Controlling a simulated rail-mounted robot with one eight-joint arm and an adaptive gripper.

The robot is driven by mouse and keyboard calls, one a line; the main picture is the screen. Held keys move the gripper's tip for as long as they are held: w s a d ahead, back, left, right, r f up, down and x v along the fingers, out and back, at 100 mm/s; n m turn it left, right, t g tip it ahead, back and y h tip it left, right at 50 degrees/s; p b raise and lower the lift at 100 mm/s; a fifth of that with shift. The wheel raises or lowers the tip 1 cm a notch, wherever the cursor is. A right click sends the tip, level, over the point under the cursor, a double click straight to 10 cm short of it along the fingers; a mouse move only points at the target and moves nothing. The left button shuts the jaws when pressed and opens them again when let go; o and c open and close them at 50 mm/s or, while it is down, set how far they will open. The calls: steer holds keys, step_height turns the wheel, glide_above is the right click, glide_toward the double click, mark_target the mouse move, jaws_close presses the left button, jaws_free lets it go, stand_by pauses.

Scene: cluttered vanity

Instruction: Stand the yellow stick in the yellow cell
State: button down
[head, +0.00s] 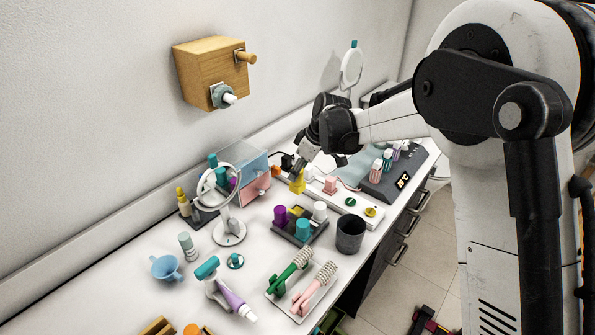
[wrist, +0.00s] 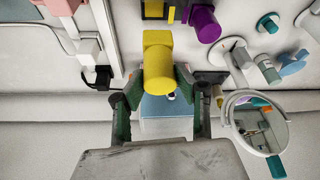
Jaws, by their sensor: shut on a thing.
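My gripper (head: 297,171) is shut on the yellow stick (head: 297,184), behind the dark rack (head: 287,235) in the head view. In the wrist view the yellow stick (wrist: 158,68) sits between the two fingers of my gripper (wrist: 160,84), its round end towards the camera and a squarer part beyond. The rack's edge and purple stick (wrist: 205,24) show at the top of the wrist view.
A dark cup (head: 350,234) stands right of the rack. A round mirror (head: 229,190) and a blue-and-pink box (head: 255,175) stand to the left. A white power strip (head: 345,205) with plugs lies behind. Hairbrushes (head: 305,285) lie on a tray in front.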

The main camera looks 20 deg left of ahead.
mark_target(298, 185)
steer(key=shift+f, duration=0.1)
steer(key=shift+f+b, duration=2.2)
steer(key=shift+f, duration=0.55)
steer(key=shift+d, duration=0.1)
steer(key=shift+b, duration=0.5)
steer(key=shift+f+b, duration=1.4)
steer(key=shift+f, duration=0.3)
steer(key=shift+f+b, duration=0.2)
steer(key=shift+b, duration=0.5)
stand_by(0.5)
steer(key=c, duration=1.2)
jaws_free()
steer(key=v, duration=1.2)
